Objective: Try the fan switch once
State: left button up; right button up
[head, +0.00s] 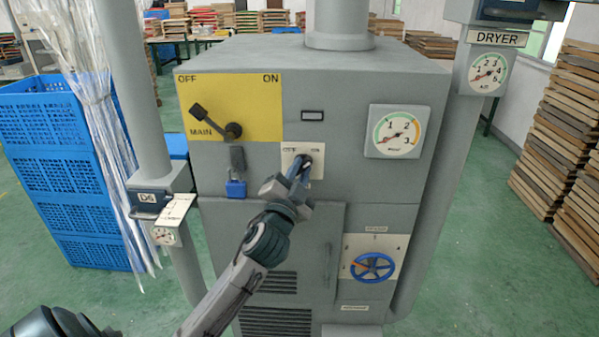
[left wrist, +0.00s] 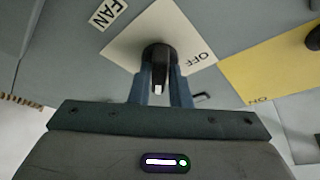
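The fan switch is a black rotary knob (left wrist: 157,58) on a pale plate (left wrist: 130,40) marked OFF. A FAN label (left wrist: 108,14) sits beside the plate. In the head view the plate (head: 289,160) is on the grey cabinet's front, with OFF at left and ON at right; the knob is mostly hidden by my gripper. My left gripper (head: 301,168) is at the knob. In the left wrist view its two fingers (left wrist: 161,88) lie close on either side of the knob's grip and appear closed on it. I cannot tell which mark the knob points to. My right gripper is out of view.
The MAIN lever (head: 214,119) on the yellow panel (head: 255,95) leans toward OFF. A blue padlock (head: 236,189) hangs below it. A gauge (head: 397,132) is to the right and a blue handwheel (head: 372,267) lower right. A post with a gauge box (head: 160,203) stands left.

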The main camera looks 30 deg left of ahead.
pick_arm(q)
jog(key=o, duration=0.3)
jog(key=shift+r, duration=0.1)
jog(key=shift+o, duration=0.2)
jog(key=shift+w, duration=0.1)
jog(key=shift+f, duration=0.2)
jog(key=b+v, duration=0.5)
jog(key=v, duration=0.5)
jog(key=shift+s, duration=0.4)
